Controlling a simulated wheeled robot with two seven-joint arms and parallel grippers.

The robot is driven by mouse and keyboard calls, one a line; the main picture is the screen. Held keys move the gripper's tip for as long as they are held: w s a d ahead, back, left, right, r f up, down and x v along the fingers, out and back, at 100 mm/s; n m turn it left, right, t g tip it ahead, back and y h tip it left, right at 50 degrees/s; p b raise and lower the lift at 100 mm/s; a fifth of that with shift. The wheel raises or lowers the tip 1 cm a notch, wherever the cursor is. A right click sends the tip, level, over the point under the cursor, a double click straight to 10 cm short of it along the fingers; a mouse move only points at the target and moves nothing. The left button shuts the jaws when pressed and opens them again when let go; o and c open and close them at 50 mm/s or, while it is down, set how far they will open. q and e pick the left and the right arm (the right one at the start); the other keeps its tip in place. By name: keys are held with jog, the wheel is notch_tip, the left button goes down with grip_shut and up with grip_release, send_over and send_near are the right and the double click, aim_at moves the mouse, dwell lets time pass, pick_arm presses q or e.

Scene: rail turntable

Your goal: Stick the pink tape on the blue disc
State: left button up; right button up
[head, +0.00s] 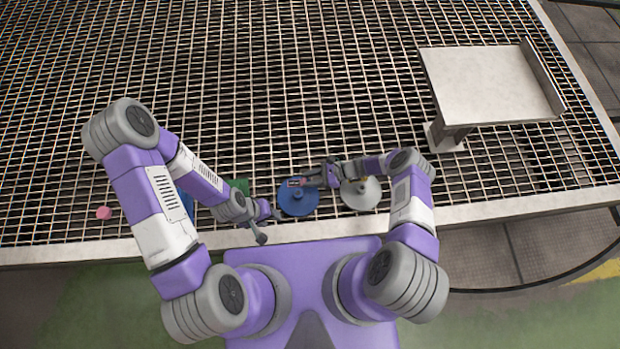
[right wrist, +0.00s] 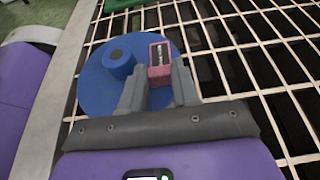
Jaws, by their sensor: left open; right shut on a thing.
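The blue disc (head: 298,204) lies on the grating near the front edge; the right wrist view shows it (right wrist: 98,92) with a raised round hub. My right gripper (head: 306,181) is shut on a small pink-rimmed block with a grey inset (right wrist: 160,57), held over or at the disc's edge; contact with the disc cannot be told. A small pink piece (head: 103,212) lies at far left on the grating. I cannot tell which pink thing is the tape. My left gripper (head: 274,212) is open, low beside the disc's left edge, its fingers small in view.
A pale grey disc (head: 361,194) lies right of the blue one. A green thing (head: 239,186) and another blue thing (head: 187,203) are partly hidden by my left arm. A grey raised platform (head: 490,85) stands at back right. The grating's far middle is clear.

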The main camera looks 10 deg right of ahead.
jog(key=shift+f, duration=0.1)
jog(key=o, duration=1.1)
jog(key=shift+d, duration=0.1)
jog(key=p+v, duration=0.1)
jog(key=v, duration=0.6)
jog(key=shift+d, duration=0.15)
